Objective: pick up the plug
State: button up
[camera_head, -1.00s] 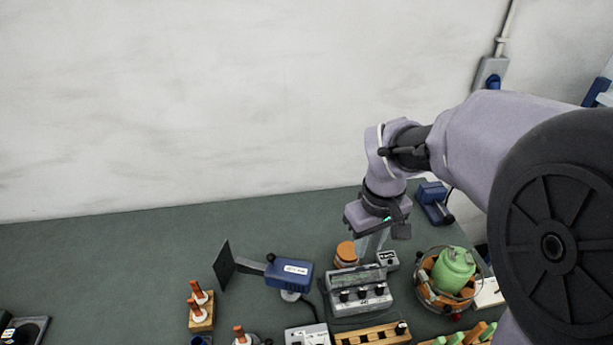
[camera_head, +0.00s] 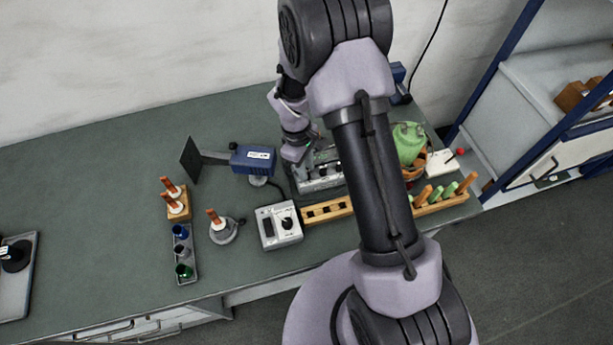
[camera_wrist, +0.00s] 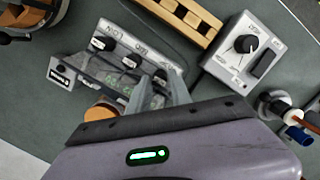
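No thing in the current views can be surely told as the plug. Orange-and-white upright pieces stand in a small wooden block (camera_head: 178,214), and another orange-topped piece (camera_head: 216,218) stands on a round grey base. My gripper (camera_wrist: 160,92) points down over the grey instrument with several black knobs (camera_wrist: 122,64); its two pale fingers are apart with nothing seen between them. An orange-brown round lid (camera_wrist: 101,116) is beside the fingers. In the head view my gripper (camera_head: 301,165) is at the instrument's back left, its fingertips hard to make out.
A grey box with a knob (camera_head: 279,225) and a wooden rack (camera_head: 325,211) lie in front. A blue device with a dark plate (camera_head: 254,159) stands left. A green bag (camera_head: 408,141) and orange and green pegs (camera_head: 447,192) are right.

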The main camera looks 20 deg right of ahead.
notch_tip(320, 180, down, 2)
jog(key=shift+d+f, duration=0.1)
grip_shut()
jog(key=shift+s, duration=0.1)
jog(key=shift+r, duration=0.25)
